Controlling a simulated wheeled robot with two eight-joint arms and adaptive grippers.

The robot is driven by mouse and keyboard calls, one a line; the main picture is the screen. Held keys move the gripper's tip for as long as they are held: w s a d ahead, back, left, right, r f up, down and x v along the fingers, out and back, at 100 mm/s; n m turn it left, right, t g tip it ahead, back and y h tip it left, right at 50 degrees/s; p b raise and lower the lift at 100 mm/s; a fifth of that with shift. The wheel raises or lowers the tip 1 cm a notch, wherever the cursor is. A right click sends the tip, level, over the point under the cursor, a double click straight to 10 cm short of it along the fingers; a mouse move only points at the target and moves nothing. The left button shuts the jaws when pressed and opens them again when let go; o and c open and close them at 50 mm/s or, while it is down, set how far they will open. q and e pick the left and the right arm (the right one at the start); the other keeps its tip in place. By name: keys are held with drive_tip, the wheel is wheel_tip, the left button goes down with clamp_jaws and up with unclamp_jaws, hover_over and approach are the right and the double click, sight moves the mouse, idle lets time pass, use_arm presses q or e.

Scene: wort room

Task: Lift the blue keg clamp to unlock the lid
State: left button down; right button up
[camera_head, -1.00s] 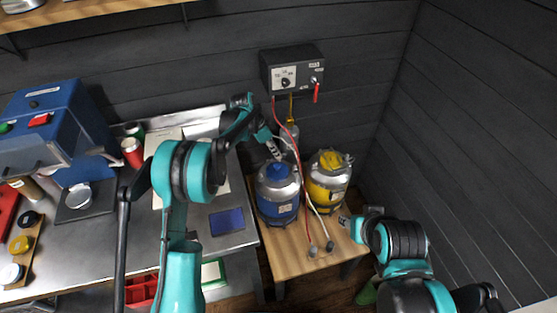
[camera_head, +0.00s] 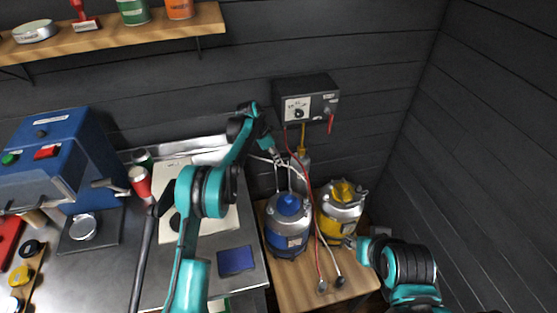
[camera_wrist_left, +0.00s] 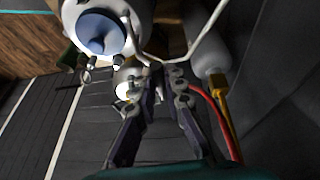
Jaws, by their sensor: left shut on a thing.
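The blue keg (camera_head: 287,241) stands on a wooden stand, with a blue cap (camera_head: 289,205) on its metal top. Its clamp (camera_head: 291,178) shows as a thin, pale metal loop above and behind the cap. My left gripper (camera_head: 278,160) is shut on the clamp, above the back of the keg. In the left wrist view the fingers (camera_wrist_left: 155,78) meet below the blue cap (camera_wrist_left: 100,32); the exact grip is hard to make out. My right gripper (camera_head: 348,242) is low beside the yellow keg, too small to read its jaws.
The yellow keg (camera_head: 340,211) stands right of the blue one. A red hose (camera_head: 311,220) and a pale hose run down past the kegs from near the wall control box (camera_head: 307,102). A metal bench (camera_head: 110,262) with a blue machine (camera_head: 45,150) is at left.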

use_arm(q)
drive_tip(key=shift+w+a+f, duration=0.35)
drive_tip(key=shift+w, duration=0.3)
drive_tip(key=c, duration=1.9)
unclamp_jaws()
drive_tip(key=shift+w, duration=0.1)
drive_tip(key=shift+c, duration=0.2)
drive_tip(key=o, duration=0.4)
drive_tip(key=shift+w+f, duration=0.1)
drive_tip(key=shift+f, duration=0.05)
drive_tip(key=shift+w, duration=0.1)
